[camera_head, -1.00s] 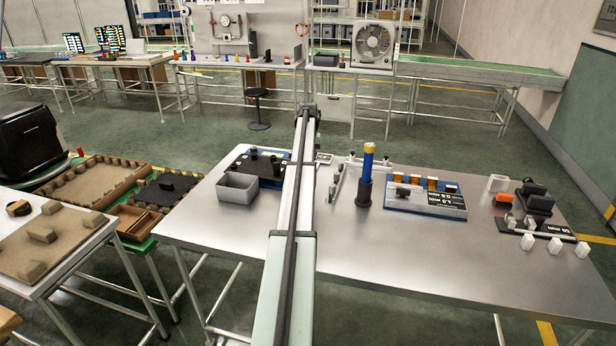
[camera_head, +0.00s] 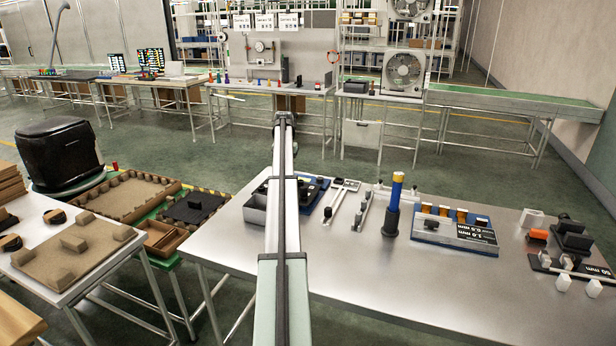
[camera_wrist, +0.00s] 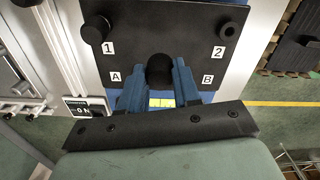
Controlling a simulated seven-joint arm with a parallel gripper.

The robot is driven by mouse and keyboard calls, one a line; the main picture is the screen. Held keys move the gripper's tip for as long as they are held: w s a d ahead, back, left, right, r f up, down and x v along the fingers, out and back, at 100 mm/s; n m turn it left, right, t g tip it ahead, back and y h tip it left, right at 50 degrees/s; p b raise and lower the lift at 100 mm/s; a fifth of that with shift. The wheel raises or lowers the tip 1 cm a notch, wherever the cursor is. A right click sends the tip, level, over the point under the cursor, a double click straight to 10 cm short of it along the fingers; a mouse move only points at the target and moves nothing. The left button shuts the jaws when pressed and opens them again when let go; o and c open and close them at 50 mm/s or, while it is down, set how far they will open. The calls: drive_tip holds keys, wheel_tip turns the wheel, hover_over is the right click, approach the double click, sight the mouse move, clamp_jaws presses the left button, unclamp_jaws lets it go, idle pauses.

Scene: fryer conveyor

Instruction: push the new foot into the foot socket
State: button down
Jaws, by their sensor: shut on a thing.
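In the wrist view, my gripper (camera_wrist: 160,88) has blue fingers closed around a dark round-topped foot (camera_wrist: 159,69). It is held over the lower edge of a black plate (camera_wrist: 165,32) marked 1, 2, A and B. A dark round foot (camera_wrist: 97,27) sits at the corner by mark 1. A dark ring with a hole, the foot socket (camera_wrist: 228,31), is at the corner by mark 2, up and right of my gripper. The held foot's lower end is hidden. In the head view, my arm covers part of the black plate (camera_head: 311,190).
A grey bin (camera_head: 255,211) stands left of my arm on the steel table (camera_head: 370,270). The table's front middle is clear.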

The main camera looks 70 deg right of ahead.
drive_tip(key=w+a+r, duration=0.2)
drive_tip(key=w+a, duration=0.1)
drive_tip(key=w, duration=0.7)
drive_tip(key=shift+w+r, duration=0.2)
drive_tip(key=shift+w, duration=0.05)
drive_tip(key=shift+f, duration=0.25)
drive_tip(key=shift+f, duration=2.5)
drive_tip(key=shift+f, duration=1.2)
drive_tip(key=c, duration=0.7)
unclamp_jaws()
drive_tip(key=shift+r, duration=0.2)
